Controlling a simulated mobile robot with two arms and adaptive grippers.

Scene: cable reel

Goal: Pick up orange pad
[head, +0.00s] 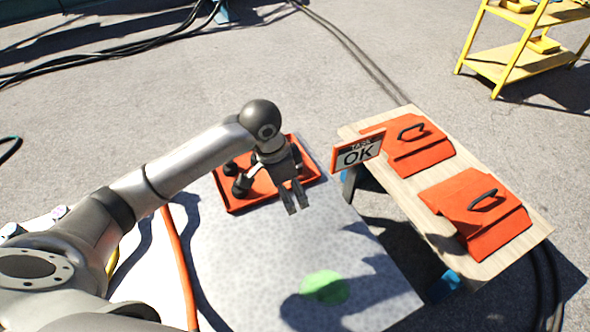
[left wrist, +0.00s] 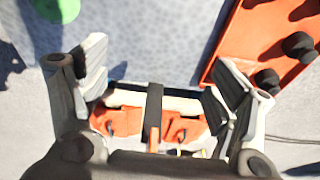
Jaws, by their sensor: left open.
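Two orange pads with black handles lie on the wooden bench top: a far one (head: 415,150) and a near one (head: 480,218). In the left wrist view they show small between my fingers, a left one (left wrist: 112,122) and a right one (left wrist: 184,130), partly covered by a thin upright. My left gripper (head: 294,198) is open and empty above the grey speckled table, left of the bench and apart from both pads. Its spread fingers also show in the left wrist view (left wrist: 160,75). My right gripper is in neither view.
An orange tray (head: 235,205) with black knobs lies at the table's far end, partly behind my left gripper. A green disc (head: 325,287) marks the speckled table (head: 250,262). A yellow shelf (head: 500,62) stands far right.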

